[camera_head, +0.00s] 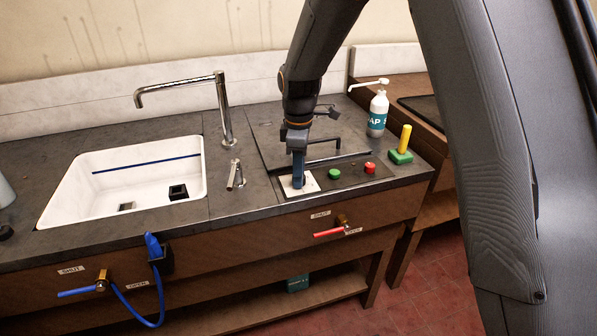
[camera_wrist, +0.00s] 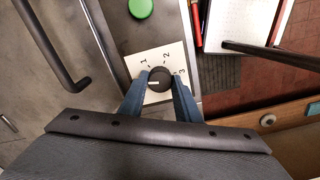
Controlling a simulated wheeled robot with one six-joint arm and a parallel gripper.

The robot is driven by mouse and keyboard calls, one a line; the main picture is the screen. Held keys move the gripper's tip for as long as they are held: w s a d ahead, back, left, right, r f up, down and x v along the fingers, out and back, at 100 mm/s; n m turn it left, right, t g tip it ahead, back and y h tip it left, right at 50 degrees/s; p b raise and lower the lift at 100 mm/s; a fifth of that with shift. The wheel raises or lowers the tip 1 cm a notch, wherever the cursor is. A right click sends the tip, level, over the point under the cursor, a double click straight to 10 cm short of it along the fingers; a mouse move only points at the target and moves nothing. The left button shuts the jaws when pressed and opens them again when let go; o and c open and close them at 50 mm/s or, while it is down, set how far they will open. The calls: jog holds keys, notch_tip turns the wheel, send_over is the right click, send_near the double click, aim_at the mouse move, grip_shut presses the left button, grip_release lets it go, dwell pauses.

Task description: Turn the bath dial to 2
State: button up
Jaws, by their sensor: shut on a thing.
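The bath dial (camera_wrist: 160,78) is a small dark round knob on a white plate printed with 1, 2 and 3. A short white mark on the knob points left in the wrist view, below the 1 and away from the 2. My gripper (camera_wrist: 160,84) is shut on the knob, one blue finger on each side. In the head view my gripper (camera_head: 298,184) points straight down onto the white plate (camera_head: 311,184) and hides the knob. The fingers cover part of the plate, so any other numbers there are hidden.
A green button (camera_head: 334,173) and a red button (camera_head: 370,168) sit right of the plate. A dark bar handle (camera_wrist: 52,45) stands close by on the lid. A soap bottle (camera_head: 378,113), a white sink (camera_head: 125,180) and a red-handled valve (camera_head: 330,233) are further off.

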jog(key=m+p, duration=0.1)
jog(key=m, duration=0.4)
jog(key=shift+m, duration=0.3)
jog(key=m, duration=0.5)
jog(key=shift+p, duration=0.4)
jog(key=m, duration=0.6)
jog(key=shift+p, duration=0.4)
jog(key=m, duration=0.4)
jog(key=shift+w+m, duration=0.1)
jog(key=shift+m, duration=0.2)
jog(key=shift+p, duration=0.3)
jog(key=o, duration=1)
jog(key=shift+o, duration=0.2)
jog(key=shift+r+b, duration=1.1)
jog(key=shift+r, duration=2.85)
